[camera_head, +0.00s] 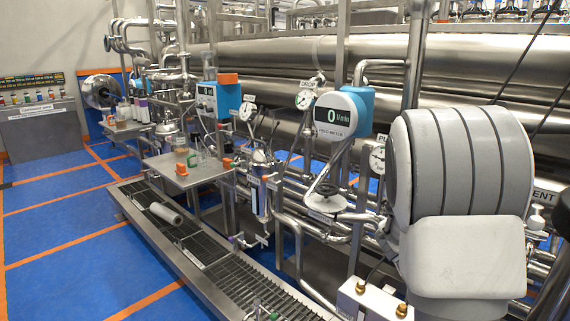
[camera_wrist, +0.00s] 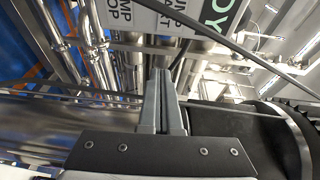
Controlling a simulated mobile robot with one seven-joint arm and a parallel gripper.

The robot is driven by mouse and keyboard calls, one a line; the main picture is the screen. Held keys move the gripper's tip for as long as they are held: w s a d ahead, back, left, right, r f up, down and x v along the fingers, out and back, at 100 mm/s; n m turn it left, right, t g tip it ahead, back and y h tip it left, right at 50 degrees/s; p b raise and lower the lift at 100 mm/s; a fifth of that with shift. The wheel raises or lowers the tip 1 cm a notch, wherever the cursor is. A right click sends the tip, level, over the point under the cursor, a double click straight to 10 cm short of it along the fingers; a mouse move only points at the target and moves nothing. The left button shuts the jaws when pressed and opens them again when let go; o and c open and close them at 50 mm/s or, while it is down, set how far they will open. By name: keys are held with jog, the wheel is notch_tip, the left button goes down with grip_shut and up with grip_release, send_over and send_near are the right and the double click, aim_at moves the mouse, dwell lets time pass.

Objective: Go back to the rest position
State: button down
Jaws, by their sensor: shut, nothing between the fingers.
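My gripper (camera_wrist: 161,82) shows in the wrist view, its two grey fingers together and nothing between them. It points toward steel pipes and hanging signs, and I see no contact with them. In the head view my arm fills the right side, with a large grey and white rounded link in front of the piping. The gripper itself cannot be made out in the head view.
A flow meter (camera_head: 336,115) and pressure gauges stand on pipework left of my arm. A small steel table (camera_head: 188,178) holds bottles. A floor grate (camera_head: 240,284) runs along the pipes. Blue floor (camera_head: 70,240) at left is open. Signs (camera_wrist: 172,18) hang close in the wrist view.

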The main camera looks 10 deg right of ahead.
jog(key=a+r+n+t+y, duration=0.3)
jog(key=a+n+t+y, duration=0.3)
jog(key=a+n+y, duration=1.45)
jog(key=s+a+f+n+g+h, duration=0.25)
jog(key=s+a+n, duration=0.35)
jog(key=s, duration=0.6)
jog(key=s+a+f+n+g+h, duration=0.2)
jog(key=s+a+n+g, duration=0.4)
jog(key=s, duration=0.5)
notch_tip(320, 180, up, 21)
jog(key=a+m+t+p, duration=0.1)
jog(key=p, duration=2)
jog(key=shift+s+r+p, duration=0.15)
jog(key=shift+s+p, duration=0.15)
jog(key=shift+p, duration=0.1)
jog(key=shift+t, duration=0.25)
